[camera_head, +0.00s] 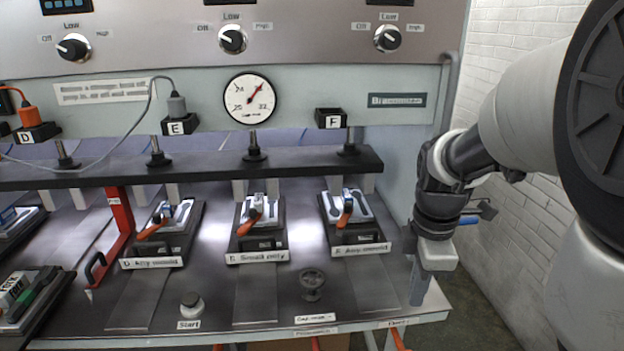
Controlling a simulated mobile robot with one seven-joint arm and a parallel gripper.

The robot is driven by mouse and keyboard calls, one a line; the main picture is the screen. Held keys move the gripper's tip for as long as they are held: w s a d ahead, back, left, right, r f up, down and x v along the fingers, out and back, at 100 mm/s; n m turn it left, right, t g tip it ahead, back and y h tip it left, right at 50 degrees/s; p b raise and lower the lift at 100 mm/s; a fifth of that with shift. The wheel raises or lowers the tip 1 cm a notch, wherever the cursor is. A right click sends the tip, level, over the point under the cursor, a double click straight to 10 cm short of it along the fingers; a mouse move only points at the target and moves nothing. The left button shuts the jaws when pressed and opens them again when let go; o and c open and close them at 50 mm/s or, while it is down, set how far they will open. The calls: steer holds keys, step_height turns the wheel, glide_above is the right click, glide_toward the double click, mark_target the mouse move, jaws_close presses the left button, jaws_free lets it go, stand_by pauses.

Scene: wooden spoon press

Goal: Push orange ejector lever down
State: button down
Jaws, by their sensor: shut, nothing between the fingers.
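An orange lever (400,341) sticks out at the bench's front edge, at the bottom right. It slants, and its lower end is cut off by the picture's bottom edge. A small label just above it seems to read "Eject". My gripper (417,301) points down over the right end of the bench, above and slightly right of this lever. Its fingers are together and empty, and it appears apart from the lever. The exact gap cannot be told from this view.
Moulds D (164,240), E (258,240) and F (348,222) with orange handles stand under a dark press bar (215,165). A start button (191,305) and a black handwheel (312,284) sit near the front. A white brick wall (500,45) and free floor (478,318) lie to the right.

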mark_target(397, 338)
steer(key=f, duration=0.1)
steer(key=d+f+n, duration=0.1)
steer(key=f, duration=0.1)
steer(key=d+f+n+b, duration=0.1)
steer(key=f, duration=0.1)
steer(key=shift+s+g, duration=0.15)
steer(key=shift+g, duration=0.15)
steer(key=shift+f, duration=0.1)
step_height(397, 338, down, 14)
steer(key=b, duration=0.4)
